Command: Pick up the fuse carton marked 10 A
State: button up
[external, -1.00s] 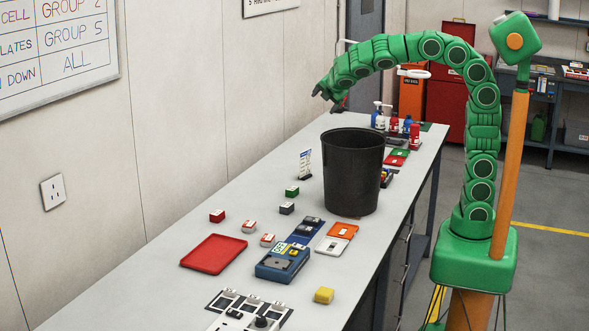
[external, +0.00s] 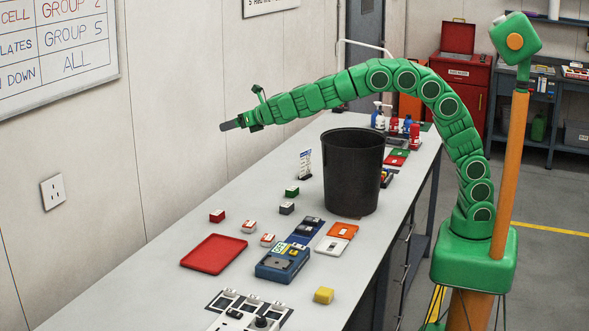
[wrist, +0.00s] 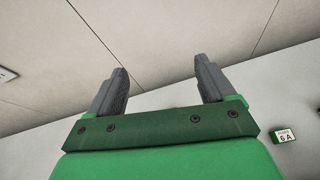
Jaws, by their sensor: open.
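Small cartons with white labels stand on the bench: a red carton (external: 217,216), a green carton (external: 292,190), a dark grey carton (external: 287,208) and a yellow carton (external: 323,296). In the wrist view the green carton (wrist: 284,136) reads 6 A. The other labels are too small to read, so I cannot tell which carton is marked 10 A. My gripper (external: 226,126) is open and empty, high above the back part of the bench and pointing left toward the wall. Its two fingers (wrist: 162,70) are apart in the wrist view, with wall between them.
A tall black bin (external: 352,180) stands on the bench near my arm. A red tray (external: 213,251), a blue device (external: 280,264), two red-and-white pieces (external: 249,227) and an orange-and-white plate (external: 338,238) lie nearer the front. Bare bench (external: 170,285) lies left of the tray.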

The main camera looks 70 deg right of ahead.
jog(key=w+a+f+n+y, duration=0.1)
jog(key=a+f+n, duration=0.1)
jog(key=a, duration=0.2)
send_near(217, 213)
jog(key=x, duration=0.3)
jog(key=shift+d, duration=0.1)
jog(key=shift+w+f, duration=0.35)
jog(key=shift+w, duration=0.05)
jog(key=shift+x, duration=3.55)
jog(key=shift+r, duration=0.1)
jog(key=c, duration=1.1)
jog(key=shift+r, duration=0.1)
